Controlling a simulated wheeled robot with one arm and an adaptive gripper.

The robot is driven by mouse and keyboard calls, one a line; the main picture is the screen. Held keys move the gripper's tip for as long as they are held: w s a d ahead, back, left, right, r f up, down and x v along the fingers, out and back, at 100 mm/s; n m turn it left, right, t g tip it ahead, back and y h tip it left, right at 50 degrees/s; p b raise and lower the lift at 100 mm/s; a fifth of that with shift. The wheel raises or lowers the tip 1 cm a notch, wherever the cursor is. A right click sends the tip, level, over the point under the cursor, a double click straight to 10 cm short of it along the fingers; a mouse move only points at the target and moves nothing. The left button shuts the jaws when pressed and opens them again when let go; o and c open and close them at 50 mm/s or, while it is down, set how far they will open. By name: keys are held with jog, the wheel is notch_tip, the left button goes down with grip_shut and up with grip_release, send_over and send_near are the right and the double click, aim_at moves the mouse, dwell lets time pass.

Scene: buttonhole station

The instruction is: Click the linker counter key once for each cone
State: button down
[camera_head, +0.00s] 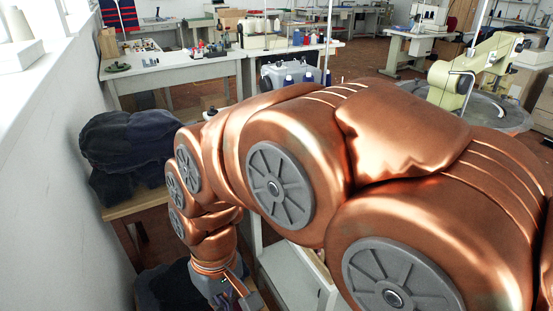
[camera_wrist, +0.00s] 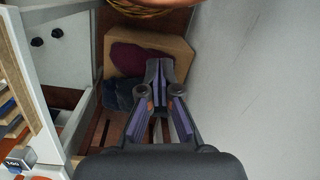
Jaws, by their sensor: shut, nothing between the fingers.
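My gripper (camera_wrist: 159,70) is shut and empty in the wrist view, its purple-padded fingers meeting at the tips. It points down over a box with dark cloth. In the head view my copper arm reaches down to the lower left, and the fingertips are not clear there. A small silvery block with dark digits (camera_wrist: 18,162), possibly the counter, is at the lower left of the wrist view, apart from the fingers. Its key cannot be made out. Blue cones (camera_head: 308,77) stand by a grey machine (camera_head: 270,73) behind my arm. My arm hides part of that machine.
A wall (camera_head: 45,180) runs along the left. Dark folded cloth (camera_head: 125,145) lies on a wooden bench near it. In the wrist view a white cabinet (camera_wrist: 60,60) is at the left, a cardboard box (camera_wrist: 178,50) ahead and a bare wall (camera_wrist: 260,90) at the right.

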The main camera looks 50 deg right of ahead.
jog(key=w+d+r+m+t+y+p, duration=0.1)
jog(key=w+d+r+t, duration=0.1)
jog(key=w, duration=0.6)
jog(key=w+d+r+m+t+y+p, duration=0.1)
jog(key=w+r+p, duration=0.1)
jog(key=w, duration=0.6)
jog(key=w+d+r+m+t+p, duration=0.2)
jog(key=w+d+t, duration=0.1)
jog(key=w+d, duration=0.8)
jog(key=w+d+m+t+h+p, duration=0.15)
jog(key=w+d, duration=0.25)
jog(key=d, duration=0.5)
jog(key=w+d+m+t+p, duration=0.15)
jog(key=w+d, duration=0.25)
jog(key=d, duration=0.5)
jog(key=s+d+f+m+t+h+p, duration=0.1)
jog(key=s+d+m+h, duration=0.1)
jog(key=d, duration=1.5)
jog(key=shift+s+d+f+m+h, duration=0.15)
jog(key=shift+d+f+m+h, duration=0.2)
jog(key=shift+m+h, duration=0.55)
jog(key=shift+a+f, duration=0.15)
notch_tip(320, 180, down, 7)
jog(key=b, duration=0.4)
jog(key=shift+f, duration=0.1)
jog(key=shift+f+b, duration=0.7)
jog(key=shift+b, duration=0.05)
